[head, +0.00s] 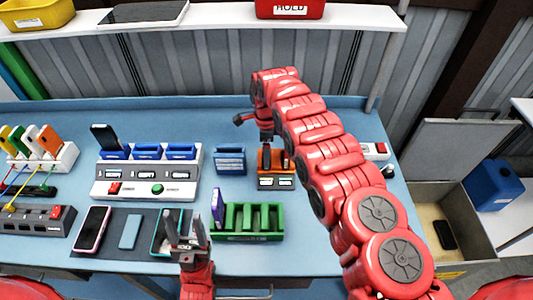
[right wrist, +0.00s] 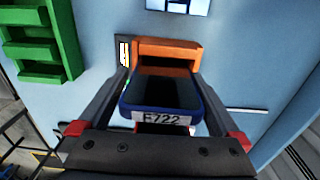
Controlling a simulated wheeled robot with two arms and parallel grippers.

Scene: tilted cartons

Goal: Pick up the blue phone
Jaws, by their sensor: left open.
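A blue-edged phone (right wrist: 165,95) with a dark face and an "E722" label lies between my right gripper's fingers (right wrist: 168,80) in the right wrist view. Behind it is an orange holder (right wrist: 165,52), which also shows in the head view (head: 276,181). In the head view my right gripper (head: 275,155) is low over this holder, and my arm hides part of it. Whether the fingers press on the phone is not clear. My left gripper (head: 188,225) is open and empty at the front, beside a teal-edged phone (head: 160,240) that it partly covers.
A blue holder (head: 230,160) is behind. A white dock (head: 146,190), a pink-edged phone (head: 92,228) and a light blue slab (head: 130,231) lie left. An open carton (head: 425,225) is right.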

